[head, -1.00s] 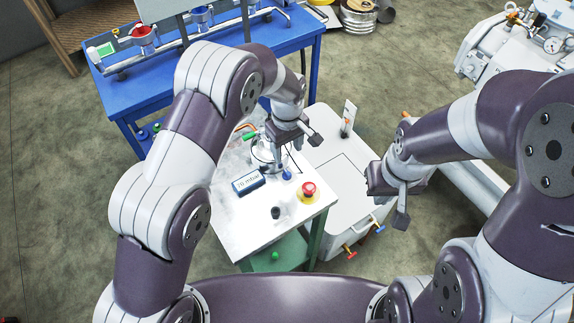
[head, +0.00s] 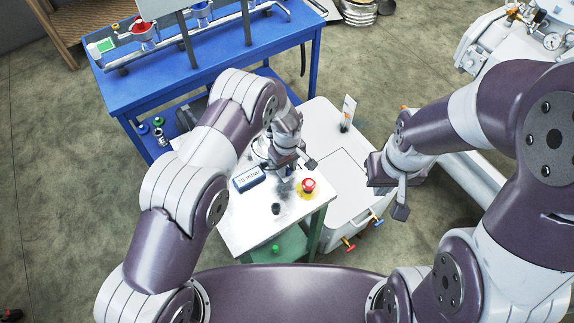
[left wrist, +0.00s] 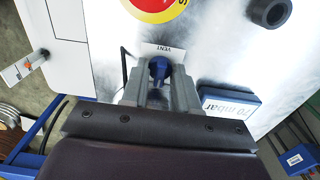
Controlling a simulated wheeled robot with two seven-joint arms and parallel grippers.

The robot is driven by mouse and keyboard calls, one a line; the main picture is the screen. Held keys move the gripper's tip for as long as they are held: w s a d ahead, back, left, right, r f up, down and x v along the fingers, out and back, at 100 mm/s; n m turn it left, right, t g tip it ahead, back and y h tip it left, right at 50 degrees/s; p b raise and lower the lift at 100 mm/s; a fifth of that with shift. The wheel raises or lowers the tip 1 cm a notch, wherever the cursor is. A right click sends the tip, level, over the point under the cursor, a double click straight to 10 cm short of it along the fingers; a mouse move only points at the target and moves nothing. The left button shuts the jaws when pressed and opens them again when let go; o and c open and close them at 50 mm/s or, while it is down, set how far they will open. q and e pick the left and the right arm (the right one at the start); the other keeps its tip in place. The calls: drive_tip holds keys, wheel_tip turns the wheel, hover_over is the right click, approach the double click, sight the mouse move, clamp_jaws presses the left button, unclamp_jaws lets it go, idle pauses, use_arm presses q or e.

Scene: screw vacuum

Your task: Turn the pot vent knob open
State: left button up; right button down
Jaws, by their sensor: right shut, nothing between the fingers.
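The blue vent knob (left wrist: 160,68) sits beside a small "VENT" label (left wrist: 168,53) on the white table top in the left wrist view. My left gripper (left wrist: 160,88) is over it with one finger on each side of the knob. I cannot tell whether the fingers press on it. My right gripper (head: 401,210) is shut and empty, in the air to the right of the table.
A blue bench (head: 180,83) is behind.

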use_arm(q)
clamp_jaws()
drive_tip(key=m+b, duration=0.2)
drive_tip(key=shift+f+m, duration=0.25)
drive_tip(key=shift+m, duration=0.05)
drive_tip(key=shift+r+m, duration=0.1)
drive_tip(key=shift+m, duration=0.5)
drive_tip(key=shift+r+m, duration=0.2)
drive_tip(key=shift+m, duration=0.2)
drive_tip(key=o, duration=0.8)
unclamp_jaws()
